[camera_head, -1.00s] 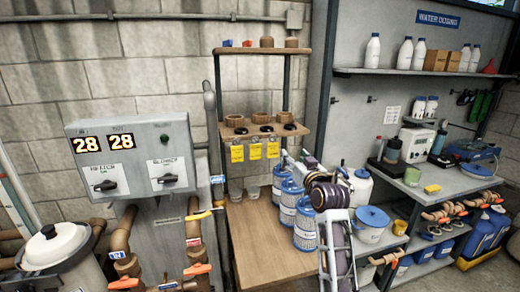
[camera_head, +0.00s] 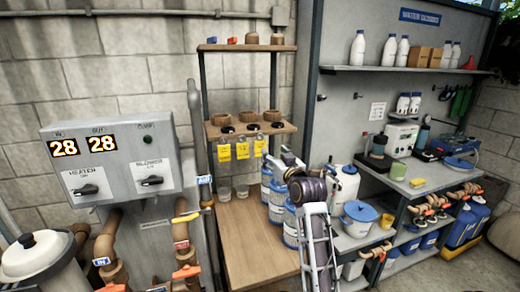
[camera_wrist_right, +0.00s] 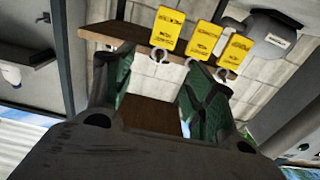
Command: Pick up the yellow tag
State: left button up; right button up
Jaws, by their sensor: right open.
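Three yellow tags hang in a row below the front edge of the middle wooden shelf: the left tag (camera_head: 224,152), the middle tag (camera_head: 242,150) and the right tag (camera_head: 259,148). My right gripper (camera_head: 279,157) is just right of the right tag, open and empty. In the right wrist view the tags appear upside down, with hooks below them, at the left (camera_wrist_right: 168,29), middle (camera_wrist_right: 203,40) and right (camera_wrist_right: 237,50). The open right gripper's green-padded fingers (camera_wrist_right: 160,78) are apart, with no tag between them. My left gripper is not in view.
Brown rings and black discs sit on the middle shelf (camera_head: 280,128). Glass jars (camera_head: 242,191) stand beneath the tags on the wooden bench (camera_head: 245,240). Blue-lidded tubs (camera_head: 291,227) stand behind my right arm. A grey control box (camera_head: 112,155) is at left.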

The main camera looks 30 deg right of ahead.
jog(key=shift+w, duration=0.15)
jog(key=p, duration=0.2)
send_near(261, 143)
jog(key=shift+x, duration=1.9)
jog(key=shift+w+d+r, duration=0.15)
jog(key=shift+d+r, duration=0.05)
jog(key=shift+r, duration=0.1)
jog(key=shift+w, duration=0.1)
jog(key=shift+f+p+x, duration=0.15)
jog(key=shift+p+x, duration=0.05)
jog(key=shift+x, duration=0.5)
jog(key=shift+f+p+x, duration=0.15)
jog(key=shift+p+x, duration=0.05)
jog(key=shift+x, duration=1.65)
jog(key=shift+a+f, duration=0.1)
jog(key=shift+a, duration=0.05)
jog(key=c, duration=0.7)
